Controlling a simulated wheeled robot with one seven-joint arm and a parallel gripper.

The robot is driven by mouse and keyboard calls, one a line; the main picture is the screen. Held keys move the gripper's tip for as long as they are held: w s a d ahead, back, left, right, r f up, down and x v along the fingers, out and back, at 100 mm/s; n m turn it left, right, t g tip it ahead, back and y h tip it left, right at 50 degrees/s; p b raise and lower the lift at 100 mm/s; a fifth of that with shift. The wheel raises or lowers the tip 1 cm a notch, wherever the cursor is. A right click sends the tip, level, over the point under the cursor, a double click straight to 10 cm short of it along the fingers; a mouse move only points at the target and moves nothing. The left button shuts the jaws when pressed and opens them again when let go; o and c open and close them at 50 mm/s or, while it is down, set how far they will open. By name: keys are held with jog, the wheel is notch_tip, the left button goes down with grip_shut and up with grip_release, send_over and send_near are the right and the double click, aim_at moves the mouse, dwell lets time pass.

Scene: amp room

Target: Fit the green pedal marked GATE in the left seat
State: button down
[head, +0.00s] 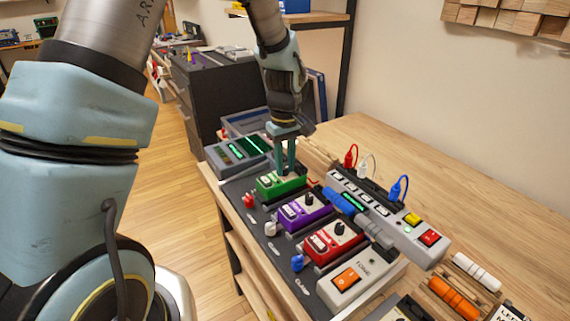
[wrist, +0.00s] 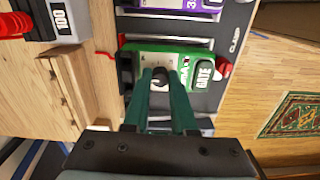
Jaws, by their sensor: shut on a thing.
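The green pedal (head: 283,185) is at the left end of the dark pedal board (head: 262,226). In the wrist view its white label (wrist: 204,74) reads GATE. My gripper (head: 285,168) reaches down onto the pedal from above. Its two teal fingers (wrist: 160,76) are shut on the pedal's dark knob. The pedal is over the left seat, between grey bars (wrist: 165,42), and looks slightly turned against them in the wrist view. I cannot tell whether it rests fully down in the seat, as its underside is hidden.
The purple pedal (head: 304,211) and red pedal (head: 333,243) sit in line to the right. A power strip (head: 383,217) with cables runs behind. A grey device with green displays (head: 238,152) stands at the left.

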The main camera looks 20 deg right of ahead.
jog(key=shift+f, duration=0.8)
dwell(1.1)
jog(key=c, duration=0.6)
grip_release()
jog(key=shift+b, duration=0.3)
jog(key=shift+c, duration=0.9)
jog(key=shift+o, duration=0.5)
jog(key=shift+r, duration=0.1)
jog(key=shift+r+p, duration=2.75)
jog(key=shift+r, duration=0.65)
